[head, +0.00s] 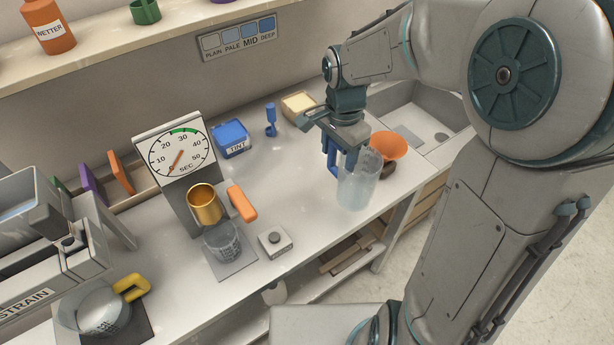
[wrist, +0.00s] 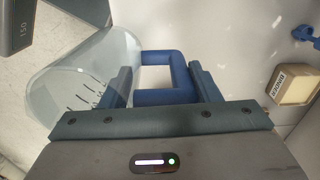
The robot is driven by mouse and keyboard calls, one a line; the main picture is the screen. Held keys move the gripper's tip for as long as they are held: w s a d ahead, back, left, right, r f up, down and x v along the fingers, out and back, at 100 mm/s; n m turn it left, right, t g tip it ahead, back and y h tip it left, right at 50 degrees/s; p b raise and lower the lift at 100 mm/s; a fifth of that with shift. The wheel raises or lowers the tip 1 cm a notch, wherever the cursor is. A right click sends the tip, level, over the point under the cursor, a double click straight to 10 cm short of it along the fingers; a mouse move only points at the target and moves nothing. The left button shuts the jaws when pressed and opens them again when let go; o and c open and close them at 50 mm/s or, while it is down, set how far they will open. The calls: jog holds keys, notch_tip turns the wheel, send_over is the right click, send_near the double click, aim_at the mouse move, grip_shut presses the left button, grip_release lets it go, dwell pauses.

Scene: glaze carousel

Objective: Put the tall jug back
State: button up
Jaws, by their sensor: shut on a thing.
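The tall jug (head: 357,188) is clear, with a blue handle (head: 333,163). My gripper (head: 347,148) is shut on the handle, at the right part of the bench near its front edge. In the wrist view the jug (wrist: 85,75) lies left of my gripper (wrist: 160,88), with dark scale marks on its side. Its blue handle (wrist: 168,58) is between the fingers. I cannot tell whether the jug's base touches the bench.
An orange funnel (head: 390,146) is just right of the jug, near the sink (head: 432,118). A blue TINT box (head: 232,138), a blue stopper-like piece (head: 270,120) and a tan block (head: 297,104) stand behind. A dial (head: 178,155), a gold cup (head: 205,204) and a small beaker (head: 222,241) are left.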

jog(key=shift+w+a+f+p, duration=0.1)
jog(key=shift+w+a+f, duration=0.5)
jog(key=shift+a+f, duration=0.8)
jog(key=shift+w+a+f+p, duration=0.1)
jog(key=shift+w+a+f, duration=0.5)
jog(key=shift+a+f, duration=0.8)
jog(key=shift+w+a+f+p, duration=0.1)
jog(key=shift+w+a+f, duration=0.5)
jog(key=shift+a+f, duration=0.8)
jog(key=shift+d+f, duration=0.35)
jog(key=shift+f, duration=0.05)
jog(key=shift+f, duration=0.2)
jog(key=o, duration=1.5)
jog(key=shift+r, duration=0.1)
